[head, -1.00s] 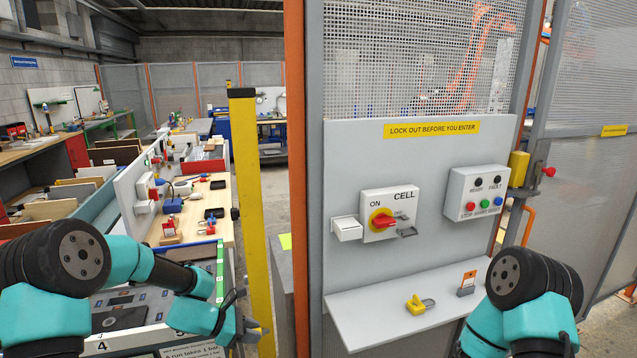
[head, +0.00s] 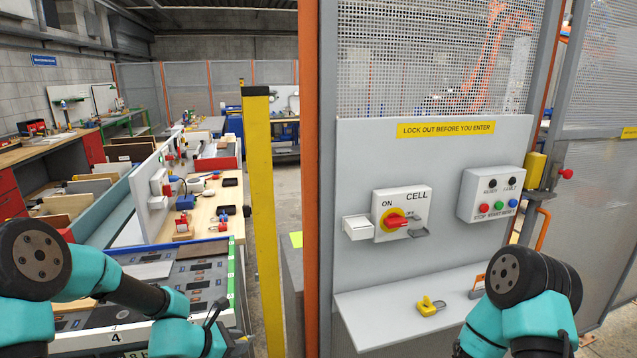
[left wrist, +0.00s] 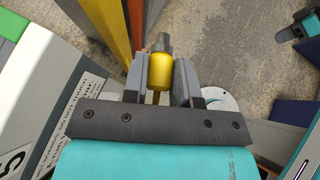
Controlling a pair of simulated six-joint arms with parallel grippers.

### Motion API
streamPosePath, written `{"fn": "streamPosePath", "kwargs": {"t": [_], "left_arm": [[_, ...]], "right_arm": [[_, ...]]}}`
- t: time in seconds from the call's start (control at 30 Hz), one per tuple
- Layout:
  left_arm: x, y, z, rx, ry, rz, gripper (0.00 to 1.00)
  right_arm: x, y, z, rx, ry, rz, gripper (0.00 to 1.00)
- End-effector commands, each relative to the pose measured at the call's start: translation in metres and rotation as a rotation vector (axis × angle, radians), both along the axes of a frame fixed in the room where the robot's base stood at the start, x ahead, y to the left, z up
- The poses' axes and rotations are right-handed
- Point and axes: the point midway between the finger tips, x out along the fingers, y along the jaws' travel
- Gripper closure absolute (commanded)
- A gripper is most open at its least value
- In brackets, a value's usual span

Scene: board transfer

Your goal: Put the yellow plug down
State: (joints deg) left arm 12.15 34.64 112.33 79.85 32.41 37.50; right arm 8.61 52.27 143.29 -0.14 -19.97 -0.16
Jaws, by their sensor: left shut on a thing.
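The yellow plug (left wrist: 159,74), a short yellow cylinder with a grey end, is between the two grey fingers of my left gripper (left wrist: 160,82) in the left wrist view. The gripper is shut on it and holds it above the concrete floor. In the head view my left arm reaches in at the lower left, and its gripper end is largely cut off at the bottom edge, so the plug does not show there.
A yellow post (head: 260,200) stands close beside the left arm. The grey lockout panel (head: 350,265) has a shelf with a yellow padlock (head: 430,306). A workbench (head: 228,197) with small parts is farther back.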

Motion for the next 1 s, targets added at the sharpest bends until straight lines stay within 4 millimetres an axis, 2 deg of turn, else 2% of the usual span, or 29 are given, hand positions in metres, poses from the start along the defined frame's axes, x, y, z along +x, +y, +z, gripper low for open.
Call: {"fn": "streamPosePath", "kwargs": {"t": [0.53, 1.0], "left_arm": [[-0.004, -0.016, -0.031, -0.002, 0.006, 0.178, 0.97], [-0.001, -0.004, -0.070, -0.001, 0.006, 0.404, 0.97]], "right_arm": [[0.000, 0.000, 0.000, 0.000, 0.000, 0.000, 1.00], [0.000, 0.000, 0.000, 0.000, 0.000, 0.000, 1.00]]}}
